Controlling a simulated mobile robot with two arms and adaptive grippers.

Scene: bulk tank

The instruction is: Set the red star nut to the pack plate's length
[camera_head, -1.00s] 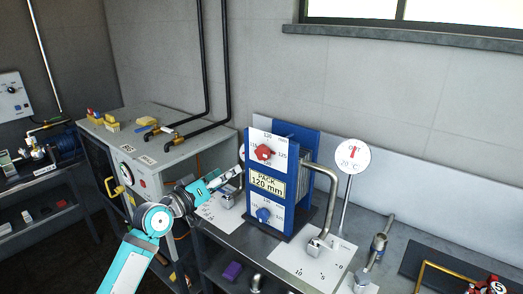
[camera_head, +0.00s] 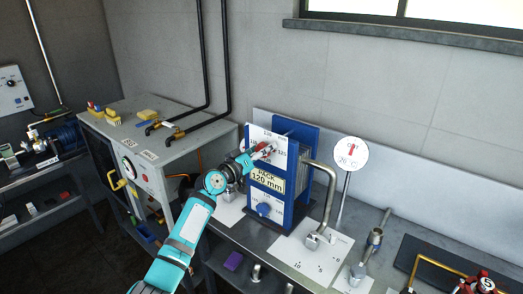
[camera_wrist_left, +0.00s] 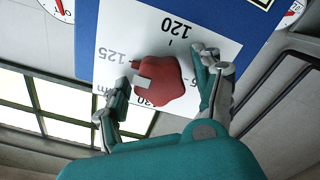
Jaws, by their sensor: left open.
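The red star nut (camera_wrist_left: 160,82) sits on a white dial card (camera_wrist_left: 195,25) marked 120, 125 and 130 in the left wrist view. A small red nub on its rim points toward 125, away from the 120 mark. In the head view the dial card (camera_head: 257,137) is on the blue press frame, with the nut mostly hidden by my gripper. The pack plate (camera_head: 268,180) below it reads PACK 120 mm. My left gripper (camera_wrist_left: 163,74) is open, its fingers on either side of the nut; contact is unclear. My right gripper is not in view.
A blue star nut (camera_head: 264,209) is on a second dial below the plate. A bent pipe (camera_head: 327,200) and a round thermometer (camera_head: 351,151) stand to the right. A grey cabinet (camera_head: 165,160) stands to the left.

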